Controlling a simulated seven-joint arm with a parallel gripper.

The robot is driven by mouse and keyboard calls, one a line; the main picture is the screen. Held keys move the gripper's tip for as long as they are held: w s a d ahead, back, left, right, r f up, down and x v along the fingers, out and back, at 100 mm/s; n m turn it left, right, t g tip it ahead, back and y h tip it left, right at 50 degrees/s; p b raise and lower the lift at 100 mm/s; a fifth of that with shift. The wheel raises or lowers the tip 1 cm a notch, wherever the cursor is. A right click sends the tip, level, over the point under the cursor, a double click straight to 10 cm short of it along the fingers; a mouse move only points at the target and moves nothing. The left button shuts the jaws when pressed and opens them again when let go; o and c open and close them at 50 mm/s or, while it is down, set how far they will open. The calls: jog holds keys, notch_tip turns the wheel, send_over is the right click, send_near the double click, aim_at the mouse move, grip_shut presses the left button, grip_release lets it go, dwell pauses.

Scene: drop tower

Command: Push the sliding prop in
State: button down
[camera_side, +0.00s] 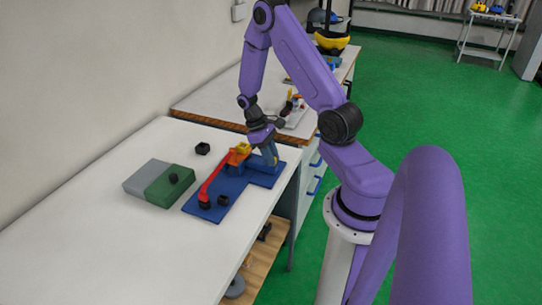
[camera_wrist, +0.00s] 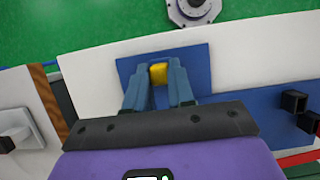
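The blue fixture (camera_side: 237,196) lies flat on the white table, with a long red bar (camera_side: 213,177) sloping across it. A small yellow block (camera_side: 243,148) is at the bar's far end; I take it for the sliding prop but cannot be sure. My gripper (camera_side: 268,157) points down at the fixture's far right part, close to the yellow block. In the wrist view the yellow block (camera_wrist: 158,74) shows between the two spread fingers of my gripper (camera_wrist: 159,68). Narrow gaps seem to remain; contact cannot be told.
A grey and green box (camera_side: 150,182) with a dark knob stands left of the fixture. A small black open block (camera_side: 203,148) sits behind it. The near table (camera_side: 120,250) is clear.

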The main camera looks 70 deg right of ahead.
aim_at(260, 161)
jog(key=shift+w, duration=2.8)
jog(key=c, duration=1)
grip_release()
jog(key=shift+o, duration=0.2)
jog(key=v, duration=1.7)
jog(key=shift+r, duration=0.2)
jog(key=shift+w, duration=0.1)
